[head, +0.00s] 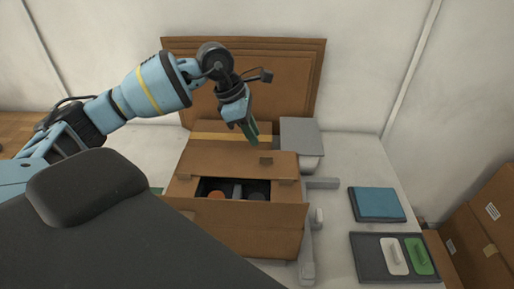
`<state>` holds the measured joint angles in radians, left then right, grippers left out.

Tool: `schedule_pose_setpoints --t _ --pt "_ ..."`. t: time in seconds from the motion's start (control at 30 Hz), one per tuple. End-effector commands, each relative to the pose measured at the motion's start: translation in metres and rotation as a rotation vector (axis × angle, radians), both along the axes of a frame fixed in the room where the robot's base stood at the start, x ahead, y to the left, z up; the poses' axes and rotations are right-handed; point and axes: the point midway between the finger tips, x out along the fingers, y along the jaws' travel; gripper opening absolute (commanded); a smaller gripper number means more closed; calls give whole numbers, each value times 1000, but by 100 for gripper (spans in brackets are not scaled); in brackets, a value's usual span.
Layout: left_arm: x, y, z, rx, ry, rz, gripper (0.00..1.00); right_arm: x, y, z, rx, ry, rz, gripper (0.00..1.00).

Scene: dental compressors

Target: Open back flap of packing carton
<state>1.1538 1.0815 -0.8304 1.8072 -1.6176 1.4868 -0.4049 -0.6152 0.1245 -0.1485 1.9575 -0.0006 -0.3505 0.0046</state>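The brown packing carton (182,187) stands on the white table, with a dark opening showing an orange part and dark, rounded parts inside. Its front flap (250,225) is folded outward toward me. My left gripper (252,133) is above the carton's rear, green fingertips pointing down, close to the panel's back edge. I cannot tell whether it touches. Its fingers overlap in view and nothing shows between them. My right gripper is out of view.
Flat brown cardboard (290,75) leans on the wall behind. A grey box (300,137) and grey fixture (307,245) stand right of the carton. A blue pad (377,204) and dark tray (370,265) lie farther right. More cartons (490,225) are at the far right.

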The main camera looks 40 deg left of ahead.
Motion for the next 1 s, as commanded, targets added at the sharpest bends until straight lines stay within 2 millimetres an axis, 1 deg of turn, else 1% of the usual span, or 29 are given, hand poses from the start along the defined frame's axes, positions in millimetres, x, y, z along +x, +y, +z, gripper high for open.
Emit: schedule_pose_setpoints --t 0.17,0.27,0.37,0.6,0.7,0.83,1.0 --pt "0 0 -1 0 0 0 25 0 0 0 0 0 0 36" --pt "1 -2 -5 0 0 0 25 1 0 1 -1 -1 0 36" --pt "3 -6 -16 0 1 0 25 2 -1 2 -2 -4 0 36" --pt "10 -18 -49 0 0 -1 25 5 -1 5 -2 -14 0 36" --pt "13 -22 -59 -2 -1 0 25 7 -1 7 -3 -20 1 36" --pt "15 -25 -68 -1 -1 0 25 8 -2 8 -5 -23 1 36" --pt "16 -26 -72 -1 -1 0 25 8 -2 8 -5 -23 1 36"
